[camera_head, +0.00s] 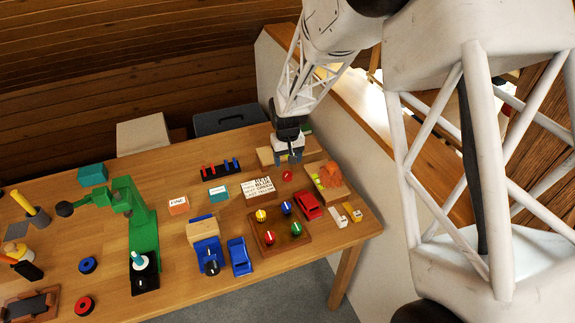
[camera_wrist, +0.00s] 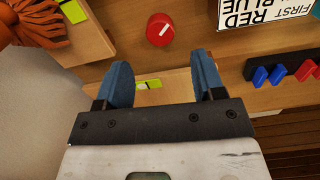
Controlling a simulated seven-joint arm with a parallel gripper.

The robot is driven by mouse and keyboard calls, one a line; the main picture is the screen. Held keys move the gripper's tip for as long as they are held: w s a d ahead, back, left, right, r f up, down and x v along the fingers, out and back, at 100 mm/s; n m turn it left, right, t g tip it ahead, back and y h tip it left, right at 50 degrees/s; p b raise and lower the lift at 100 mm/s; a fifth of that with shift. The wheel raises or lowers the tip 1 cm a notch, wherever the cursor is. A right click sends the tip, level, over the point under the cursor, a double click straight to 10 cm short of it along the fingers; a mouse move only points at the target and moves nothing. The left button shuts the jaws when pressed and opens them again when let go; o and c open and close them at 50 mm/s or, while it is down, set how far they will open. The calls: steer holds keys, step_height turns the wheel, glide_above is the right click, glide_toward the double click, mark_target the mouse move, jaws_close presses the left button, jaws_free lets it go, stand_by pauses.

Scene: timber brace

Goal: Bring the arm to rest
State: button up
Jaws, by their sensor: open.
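My gripper (camera_head: 289,157) hangs above the far right part of the wooden table (camera_head: 185,280), over a light wooden block or tray near the back edge. In the wrist view my gripper (camera_wrist: 163,80) shows two blue fingers spread apart with nothing between them. A red round knob (camera_wrist: 160,29) lies just beyond the fingertips, and it also shows in the head view (camera_head: 287,175). A small yellow-green piece (camera_wrist: 149,85) is seen between the fingers, lower down.
A sign block (camera_head: 259,188), a tray with coloured knobs (camera_head: 280,241), a red car (camera_head: 308,206) and a tray with an orange tasselled thing (camera_head: 331,174) are nearby. A blue and red rack (camera_head: 220,168) is left of the gripper. A pale wall (camera_head: 345,135) stands close at right.

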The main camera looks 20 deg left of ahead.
steer(key=shift+r, duration=0.65)
steer(key=shift+d+r, duration=0.4)
steer(key=shift+d, duration=0.05)
steer(key=s+d+r+m+t, duration=0.15)
steer(key=s+d+r, duration=0.25)
steer(key=d+r, duration=0.75)
steer(key=s+d+r+m, duration=0.25)
steer(key=d+r, duration=0.55)
steer(key=d, duration=0.7)
steer(key=s+d+r+m, duration=0.2)
steer(key=s+d, duration=0.8)
steer(key=s, duration=0.3)
steer(key=s+d+r+m+t, duration=0.1)
steer(key=s+d+r+m, duration=0.1)
steer(key=s+d, duration=0.9)
steer(key=shift+s+r, duration=0.8)
steer(key=shift+s, duration=0.05)
